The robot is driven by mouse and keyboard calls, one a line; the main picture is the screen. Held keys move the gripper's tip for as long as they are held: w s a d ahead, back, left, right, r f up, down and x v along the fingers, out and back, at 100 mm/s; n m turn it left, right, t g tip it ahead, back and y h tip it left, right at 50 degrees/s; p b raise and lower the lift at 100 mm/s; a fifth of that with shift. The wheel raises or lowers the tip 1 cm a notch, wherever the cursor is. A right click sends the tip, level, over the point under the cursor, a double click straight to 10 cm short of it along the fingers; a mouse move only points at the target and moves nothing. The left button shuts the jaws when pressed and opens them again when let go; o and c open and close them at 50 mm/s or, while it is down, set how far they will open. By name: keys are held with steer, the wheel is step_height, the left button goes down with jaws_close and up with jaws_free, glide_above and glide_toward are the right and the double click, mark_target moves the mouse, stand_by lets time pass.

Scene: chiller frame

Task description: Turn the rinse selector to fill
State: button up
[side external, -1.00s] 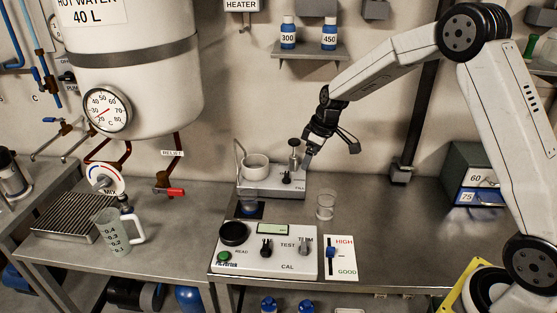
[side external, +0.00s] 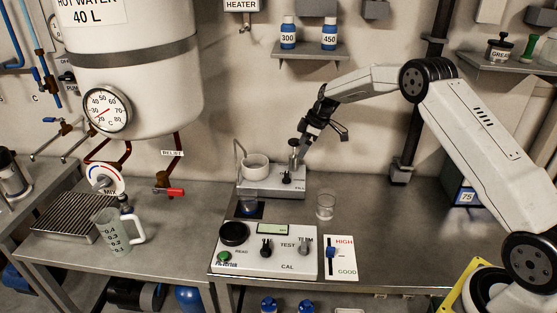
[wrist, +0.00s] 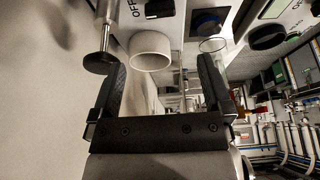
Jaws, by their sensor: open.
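The rinse selector (side external: 286,178) is a small black knob on the front of a low grey rinse unit (side external: 262,190). A FILL label is to its lower right. I cannot tell which way its pointer faces. My gripper (side external: 302,155) is just above and behind the knob, beside the unit's upright plunger (side external: 294,144), apart from the knob. In the wrist view my gripper (wrist: 160,65) has its two dark fingers spread with nothing held.
A white cup (side external: 256,167) stands on the unit's left side. A clear beaker (side external: 325,206) stands to its right. A meter panel (side external: 285,262) with knobs lies in front.

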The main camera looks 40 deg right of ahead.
mark_target(287, 175)
steer(key=shift+f, duration=0.15)
steer(key=shift+x, duration=5.85)
steer(key=c, duration=1.2)
steer(key=shift+c, duration=0.2)
